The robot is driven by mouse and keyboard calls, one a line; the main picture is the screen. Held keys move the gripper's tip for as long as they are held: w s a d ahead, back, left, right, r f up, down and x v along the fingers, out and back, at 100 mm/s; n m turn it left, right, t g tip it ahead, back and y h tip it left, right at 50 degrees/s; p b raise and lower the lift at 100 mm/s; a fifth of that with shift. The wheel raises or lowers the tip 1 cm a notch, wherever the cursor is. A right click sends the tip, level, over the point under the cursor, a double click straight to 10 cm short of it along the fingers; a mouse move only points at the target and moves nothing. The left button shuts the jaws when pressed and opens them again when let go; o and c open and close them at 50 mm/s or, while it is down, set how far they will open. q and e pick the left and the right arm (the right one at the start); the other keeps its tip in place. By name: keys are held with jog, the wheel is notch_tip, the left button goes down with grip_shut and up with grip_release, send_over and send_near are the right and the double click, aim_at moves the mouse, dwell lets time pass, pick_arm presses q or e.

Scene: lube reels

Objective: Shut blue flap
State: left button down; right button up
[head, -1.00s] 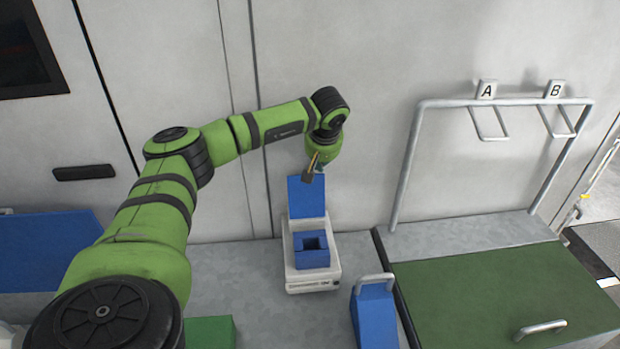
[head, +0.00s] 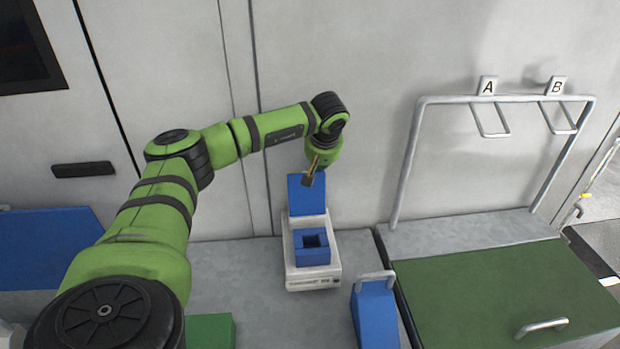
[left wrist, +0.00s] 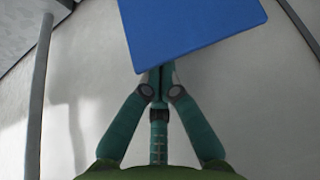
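The blue flap (head: 307,200) stands raised at the back of a small white device (head: 316,279) with a blue block that has a square opening (head: 312,250). My left gripper (head: 308,180) points down at the flap's upper edge and overlaps it in the head view. In the left wrist view the flap (left wrist: 195,30) covers the fingertips of the gripper (left wrist: 160,70). The fingers come together there and look shut; I cannot tell whether they touch the flap. My right gripper is not in view.
A blue wedge with a metal handle (head: 375,318) stands right of the device. A green lid (head: 500,290) and a metal rack (head: 407,165) with A and B tags are at right. A wall stands behind.

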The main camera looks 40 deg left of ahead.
aim_at(321, 189)
pick_arm(q)
jog(key=shift+f+b, duration=0.3)
jog(key=shift+f, duration=0.6)
jog(key=shift+d, duration=0.1)
jog(key=shift+s+d+p, duration=0.5)
jog(key=shift+s+d, duration=0.9)
jog(key=shift+d, duration=0.25)
jog(key=s+d, duration=0.2)
jog(key=d, duration=0.1)
jog(key=shift+s+d+f, duration=0.1)
jog(key=shift+s+d, duration=0.15)
jog(key=shift+s, duration=0.1)
